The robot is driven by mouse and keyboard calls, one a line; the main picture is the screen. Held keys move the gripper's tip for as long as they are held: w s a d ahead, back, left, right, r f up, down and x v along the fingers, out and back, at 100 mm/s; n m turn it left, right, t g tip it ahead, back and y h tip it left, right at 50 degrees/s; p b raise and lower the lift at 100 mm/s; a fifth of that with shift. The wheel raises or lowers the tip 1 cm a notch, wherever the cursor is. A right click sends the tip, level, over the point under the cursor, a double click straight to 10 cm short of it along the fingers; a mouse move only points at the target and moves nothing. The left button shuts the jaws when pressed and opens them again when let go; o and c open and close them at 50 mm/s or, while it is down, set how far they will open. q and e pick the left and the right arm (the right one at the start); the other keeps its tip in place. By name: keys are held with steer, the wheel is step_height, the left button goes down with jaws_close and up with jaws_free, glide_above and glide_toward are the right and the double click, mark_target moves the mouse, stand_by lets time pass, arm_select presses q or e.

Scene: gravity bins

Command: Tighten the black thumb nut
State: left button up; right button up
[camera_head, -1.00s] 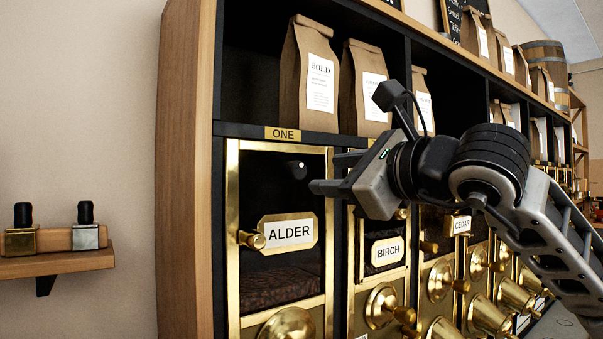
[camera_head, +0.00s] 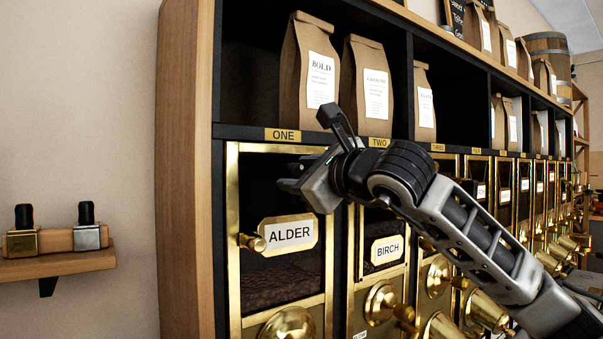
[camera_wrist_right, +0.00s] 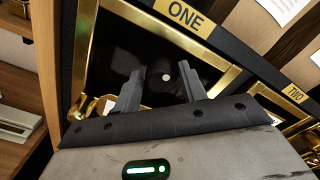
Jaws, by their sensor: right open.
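The black thumb nut (camera_wrist_right: 165,76) is a dark round knob with a white dot, on the dark front panel of bin ONE, inside its brass frame (camera_head: 232,215). It blends into the black behind it. In the head view my gripper mostly hides it. My right gripper (camera_head: 287,186) is in front of the upper part of bin ONE, above the ALDER label. In the right wrist view its two fingers (camera_wrist_right: 160,88) are apart, one on each side of the nut, with nothing clamped. I cannot tell whether they touch it. My left gripper is out of view.
The ALDER label (camera_head: 289,233) and a brass knob (camera_head: 252,242) sit below the gripper. Bin TWO with the BIRCH label (camera_head: 387,250) adjoins on the right. Paper bags (camera_head: 308,75) stand on the shelf above. A small wooden shelf (camera_head: 70,263) with two black-topped pieces hangs at left.

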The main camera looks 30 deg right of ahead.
steer(key=shift+w, duration=0.1)
jaws_close()
steer(key=m+b, duration=0.1)
steer(key=m, duration=0.1)
steer(key=m+b, duration=0.4)
steer(key=shift+f, duration=0.25)
steer(key=shift+r+m+b, duration=0.1)
steer(key=shift+m+b, duration=0.25)
steer(key=shift+m, duration=0.25)
steer(key=shift+r+m, duration=0.15)
steer(key=shift+m, duration=0.25)
